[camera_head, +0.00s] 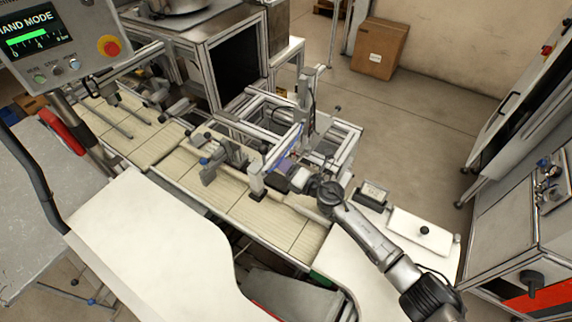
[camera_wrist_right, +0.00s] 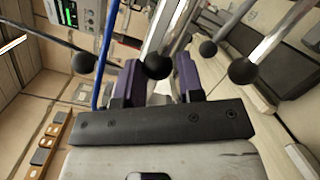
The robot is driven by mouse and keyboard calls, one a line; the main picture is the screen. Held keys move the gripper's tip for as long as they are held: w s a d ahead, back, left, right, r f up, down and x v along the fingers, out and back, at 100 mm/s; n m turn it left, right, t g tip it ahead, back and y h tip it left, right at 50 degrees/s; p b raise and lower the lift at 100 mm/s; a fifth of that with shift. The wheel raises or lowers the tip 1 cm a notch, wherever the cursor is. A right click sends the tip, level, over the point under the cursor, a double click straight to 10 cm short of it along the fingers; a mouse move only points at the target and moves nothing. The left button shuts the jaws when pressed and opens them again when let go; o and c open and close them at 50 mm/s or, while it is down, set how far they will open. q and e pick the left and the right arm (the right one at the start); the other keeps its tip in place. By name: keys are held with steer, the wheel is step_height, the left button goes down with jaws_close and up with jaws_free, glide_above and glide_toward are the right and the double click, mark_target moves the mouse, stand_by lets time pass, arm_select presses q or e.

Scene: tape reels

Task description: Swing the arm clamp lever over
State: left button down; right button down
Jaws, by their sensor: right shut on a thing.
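My right gripper (camera_head: 281,170) reaches in from the lower right in the head view, at the metal frame beside the conveyor. In the right wrist view its two dark purple fingers (camera_wrist_right: 157,82) are closed around a black ball knob (camera_wrist_right: 157,66) on a silver rod. I take this to be the arm clamp lever; the fingers hide part of the knob. Other black ball knobs (camera_wrist_right: 242,71) stand close by on similar rods, outside the fingers. The lever is too small to make out in the head view. My left gripper is not in view.
The slatted conveyor (camera_head: 234,207) runs diagonally past the frame. An upright grey column (camera_head: 304,100) stands just behind my right gripper. A white worktop (camera_head: 150,235) fills the front left. A small scale-like box (camera_head: 373,194) and a white plate (camera_head: 422,232) lie right of my arm.

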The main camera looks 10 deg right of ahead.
steer(key=shift+r, duration=0.25)
steer(key=r+m+p, duration=0.1)
steer(key=m+p, duration=0.1)
steer(key=p, duration=0.2)
steer(key=w+r+m+g+p, duration=0.1)
steer(key=r+m+p, duration=0.1)
steer(key=p, duration=0.2)
steer(key=d+r+m+p, duration=0.1)
steer(key=r+m+p, duration=0.1)
steer(key=p, duration=0.2)
steer(key=shift+w+r, duration=0.1)
steer(key=shift+w, duration=0.05)
steer(key=shift+d+m, duration=0.1)
steer(key=shift+m, duration=0.2)
